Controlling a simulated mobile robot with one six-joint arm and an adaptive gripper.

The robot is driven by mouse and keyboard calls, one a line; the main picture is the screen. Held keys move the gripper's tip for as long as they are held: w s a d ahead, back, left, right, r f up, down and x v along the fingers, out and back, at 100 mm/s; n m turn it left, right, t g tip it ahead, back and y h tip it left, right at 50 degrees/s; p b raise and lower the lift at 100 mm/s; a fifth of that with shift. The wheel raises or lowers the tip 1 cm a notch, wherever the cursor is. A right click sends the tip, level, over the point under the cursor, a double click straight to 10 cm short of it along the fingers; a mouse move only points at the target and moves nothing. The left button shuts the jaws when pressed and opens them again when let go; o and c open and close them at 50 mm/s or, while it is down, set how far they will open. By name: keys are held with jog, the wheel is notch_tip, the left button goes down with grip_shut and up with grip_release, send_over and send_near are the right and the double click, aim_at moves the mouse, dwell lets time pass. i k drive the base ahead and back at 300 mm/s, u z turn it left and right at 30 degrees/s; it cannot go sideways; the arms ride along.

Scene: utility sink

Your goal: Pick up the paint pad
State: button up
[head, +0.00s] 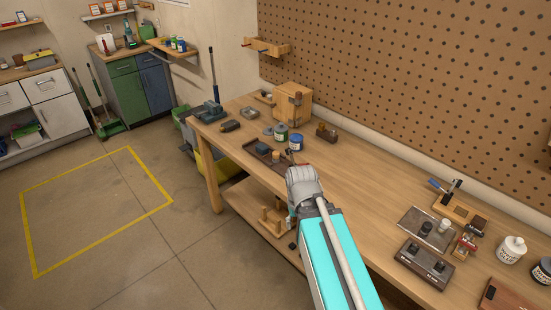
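I cannot pick out the paint pad with certainty at this size. A small dark blue item (262,148) lies in a shallow brown tray (252,154) on the workbench. A dark, flattish object (229,126) lies farther left, near the bench's far end. My arm reaches up from the bottom of the head view over the bench's front edge. My gripper (302,172) is at its far end, just right of and nearer than the brown tray. The grey wrist housing hides its fingers, and anything between them.
The wooden workbench (350,192) runs along a pegboard wall. A metal tray (413,222) and other items crowd the right. The bench middle is clear.

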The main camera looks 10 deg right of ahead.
aim_at(276, 154)
jog(key=z, duration=0.1)
jog(key=i, duration=1)
jog(key=u, duration=0.05)
